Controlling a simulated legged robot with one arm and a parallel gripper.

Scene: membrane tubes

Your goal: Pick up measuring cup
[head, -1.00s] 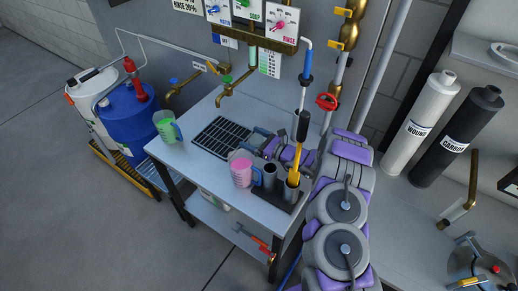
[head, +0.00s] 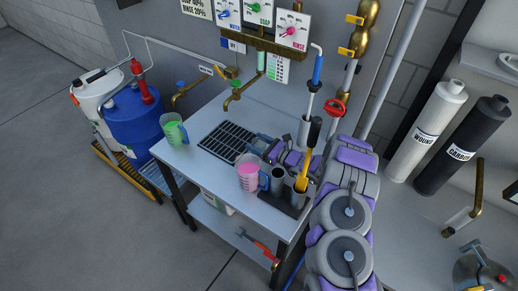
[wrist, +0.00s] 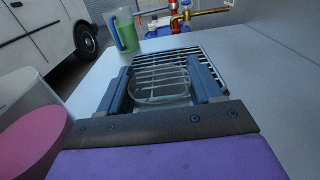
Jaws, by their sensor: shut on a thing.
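My gripper (head: 262,143) is low over the right part of the table's drain grate. In the wrist view its two blue-grey fingers (wrist: 161,80) are on either side of a clear, rounded vessel (wrist: 160,97), with the grate showing through it. It looks like a clear measuring cup, but its full shape cannot be made out. A measuring cup with pink liquid (head: 248,174) stands in front of the gripper; its pink content (wrist: 32,140) fills the wrist view's left edge. A cup with green liquid (head: 174,130) stands at the table's left end, also in the wrist view (wrist: 124,30).
The metal table (head: 205,172) holds the black grate (head: 226,144). Grey holders with a yellow-handled tool (head: 303,178) stand close to my arm on the right. Brass taps (head: 236,94) hang over the back edge. A blue drum (head: 137,122) stands at left.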

